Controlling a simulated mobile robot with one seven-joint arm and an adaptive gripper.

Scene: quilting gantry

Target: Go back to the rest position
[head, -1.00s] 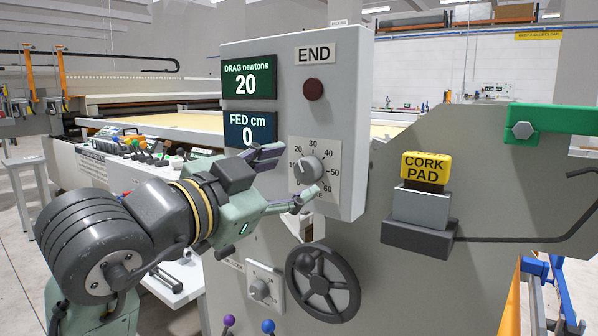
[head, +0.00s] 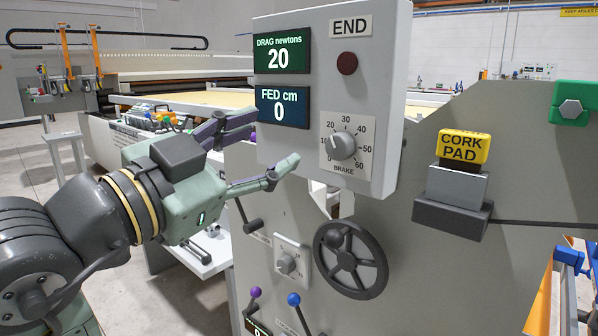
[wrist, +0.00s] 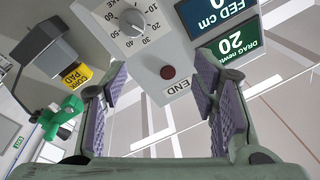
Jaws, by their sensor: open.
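My gripper (head: 262,148) is open and empty, in front of and to the left of the grey control box (head: 394,60) in the head view. In the wrist view my gripper (wrist: 165,115) shows two padded fingers spread wide with nothing between them. The box carries a BRAKE dial (head: 342,146), a dark red END button (head: 347,63), a green drag display (head: 282,50) reading 20 and a FED cm display (head: 282,107) reading 0. The fingers appear clear of the dial. The dial also shows in the wrist view (wrist: 131,22), upside down.
A black handwheel (head: 350,260) and a lower dial (head: 287,262) sit below the box. Purple and blue ball-topped levers (head: 293,300) stand at the bottom. A yellow cork pad block (head: 464,147) is at the right. A white bench (head: 200,262) stands behind my arm.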

